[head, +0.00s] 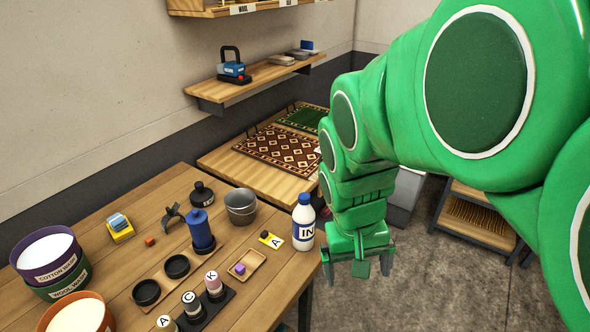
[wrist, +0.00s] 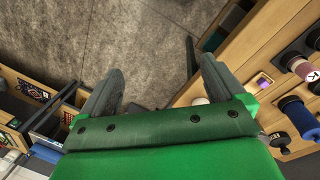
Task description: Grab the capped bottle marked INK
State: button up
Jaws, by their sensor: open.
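The capped bottle (head: 303,226) is white with a blue cap and a label band whose visible letters read "IN". It stands upright on the wooden table near its right edge. My green gripper (head: 358,272) is to the right of the bottle, past the table edge, with its fingers pointing down, apart and empty.
A yellow-black block (head: 271,240) lies just left of the bottle. Patterned rugs (head: 281,149) lie behind.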

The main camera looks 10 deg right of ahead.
jog(key=w+d+f+n+t+h, duration=0.1)
jog(key=w+d+n+h, duration=0.2)
jog(key=w, duration=0.4)
jog(key=n+t+h, duration=0.4)
jog(key=n+t, duration=0.2)
jog(key=n, duration=0.9)
send_over(295, 227)
jog(key=a, duration=0.3)
notch_tip(295, 227, down, 4)
jog(key=f+n, duration=0.1)
jog(key=f, duration=0.1)
jog(key=s+f+n+h, duration=0.1)
jog(key=f+n, duration=0.1)
jog(key=f+n+h, duration=0.1)
jog(key=f+n, duration=0.1)
jog(key=f, duration=0.1)
jog(key=shift+s, duration=0.25)
jog(key=shift+s+f+n+h, duration=0.15)
jog(key=shift+f+n+h, duration=0.55)
jog(key=shift+f+n, duration=0.3)
jog(key=shift+x, duration=3.85)
